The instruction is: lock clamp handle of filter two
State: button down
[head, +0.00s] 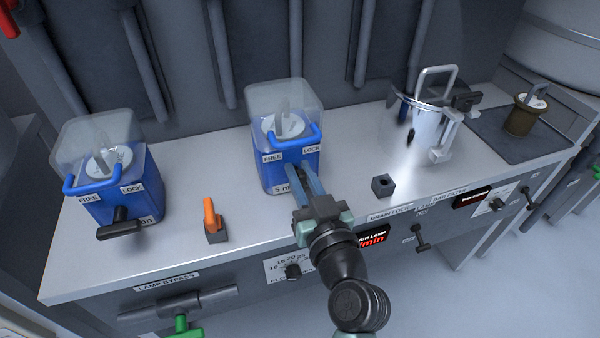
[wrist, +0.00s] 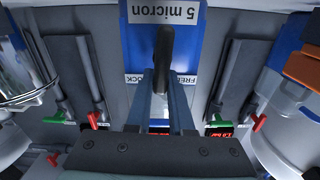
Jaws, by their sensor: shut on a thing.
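A blue filter housing (head: 270,178) labelled "5 micron" stands mid-counter, with a clear cover (head: 285,98), a blue bail and a plate marked FREE (head: 272,157) and LOCK (head: 311,149). My gripper (head: 297,170) reaches its front with its fingers shut on a black clamp handle (wrist: 165,52). In the wrist view the handle stands between the two fingers, over the FREE/LOCK plate (wrist: 180,80), hiding part of its lettering. In the head view my fingers mostly hide the handle. A similar blue housing (head: 140,195) at left has a black handle (head: 122,228) in front.
An orange-handled lever (head: 210,217) stands between the housings. A small black block (head: 383,186) and a shiny steel pot (head: 428,130) are to the right. A dark canister (head: 523,115) stands at far right. Switches and knobs line the counter's front panel.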

jog(key=m, duration=0.2)
jog(key=d+m, duration=0.1)
jog(key=m, duration=0.2)
jog(key=shift+w+f+p, duration=0.1)
jog(key=shift+w+p, duration=0.1)
jog(key=shift+p, duration=0.1)
jog(key=m, duration=0.3)
jog(key=shift+w+d+f+m+p, duration=0.1)
jog(key=shift+d+f+m+p, duration=0.15)
jog(key=shift+d+m+p, duration=0.1)
jog(key=m, duration=0.3)
jog(key=f+m+p, duration=0.1)
jog(key=shift+d, duration=0.3)
jog(key=shift+w+f+m+p, duration=0.1)
jog(key=shift+f+m+p, duration=0.15)
jog(key=shift+m, duration=0.75)
jog(key=shift+f+m+p, duration=0.15)
jog(key=shift+m+p, duration=0.05)
jog(key=shift+m, duration=0.75)
jog(key=c, duration=0.8)
grip_release()
